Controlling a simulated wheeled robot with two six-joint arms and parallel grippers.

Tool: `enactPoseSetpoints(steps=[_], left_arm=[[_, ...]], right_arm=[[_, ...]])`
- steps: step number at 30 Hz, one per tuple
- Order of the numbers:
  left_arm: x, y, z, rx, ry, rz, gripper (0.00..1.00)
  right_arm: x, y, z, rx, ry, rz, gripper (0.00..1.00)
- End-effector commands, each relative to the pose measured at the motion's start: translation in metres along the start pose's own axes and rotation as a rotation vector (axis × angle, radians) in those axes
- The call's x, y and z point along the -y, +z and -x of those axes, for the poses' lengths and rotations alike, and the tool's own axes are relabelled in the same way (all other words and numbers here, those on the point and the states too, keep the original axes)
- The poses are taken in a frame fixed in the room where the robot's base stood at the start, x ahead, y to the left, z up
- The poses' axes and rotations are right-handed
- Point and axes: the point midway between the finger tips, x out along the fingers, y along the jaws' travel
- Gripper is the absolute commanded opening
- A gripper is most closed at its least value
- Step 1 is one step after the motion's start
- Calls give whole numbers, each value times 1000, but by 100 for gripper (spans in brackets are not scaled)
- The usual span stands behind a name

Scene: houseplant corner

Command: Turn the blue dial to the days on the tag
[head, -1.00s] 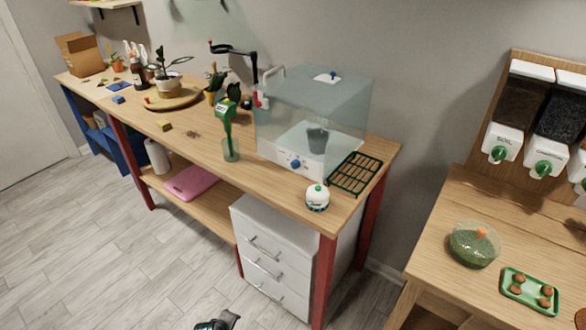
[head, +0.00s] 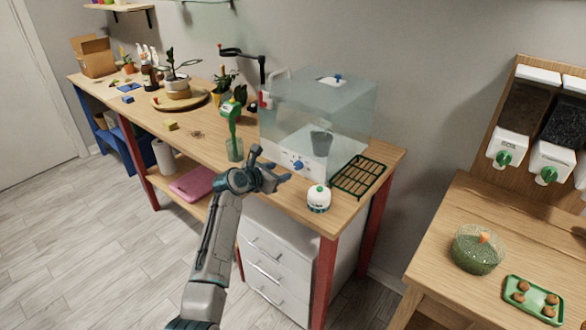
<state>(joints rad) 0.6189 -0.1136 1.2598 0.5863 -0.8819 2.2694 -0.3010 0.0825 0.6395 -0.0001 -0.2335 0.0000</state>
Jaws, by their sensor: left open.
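The blue dial (head: 298,165) sits on the white front panel of a clear-walled box (head: 318,105) near the right end of the wooden bench. A dark pot (head: 321,142) shows inside the box. My left gripper (head: 273,164) is open and empty, just left of the dial in the picture and in front of the box's lower left corner. I cannot tell whether it touches anything. The dial's marks are too small to read. I cannot make out a tag with days. My right gripper is not in view.
A white round timer-like thing (head: 318,198) and a green rack (head: 358,176) lie right of the dial. White drawers (head: 268,260) stand under the bench.

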Motion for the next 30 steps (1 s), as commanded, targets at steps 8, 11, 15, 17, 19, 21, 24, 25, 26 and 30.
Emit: enactPoseSetpoints(steps=[8, 11, 15, 17, 19, 21, 24, 25, 26, 30], left_arm=[[1, 0, -43, -2, -2, -1, 48], [0, 0, -56, -2, -1, -2, 48], [0, -1, -72, -1, 0, -2, 48], [0, -1, -77, -2, -1, -3, 48], [0, -1, -82, -2, 0, -4, 48], [0, -2, -85, -2, 0, -3, 48], [0, -1, -88, -1, 1, -3, 48], [0, -1, -89, -1, 1, -3, 48], [0, -1, -89, -1, 1, -3, 48], [0, -1, -89, -1, 1, -4, 48]], right_arm=[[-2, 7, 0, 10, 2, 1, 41], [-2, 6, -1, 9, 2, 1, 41], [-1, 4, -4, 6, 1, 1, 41], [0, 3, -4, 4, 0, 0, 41], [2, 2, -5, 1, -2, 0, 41], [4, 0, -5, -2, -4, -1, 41], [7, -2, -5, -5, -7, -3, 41], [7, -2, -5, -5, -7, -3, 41], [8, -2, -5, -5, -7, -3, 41], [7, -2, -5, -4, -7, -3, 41]])
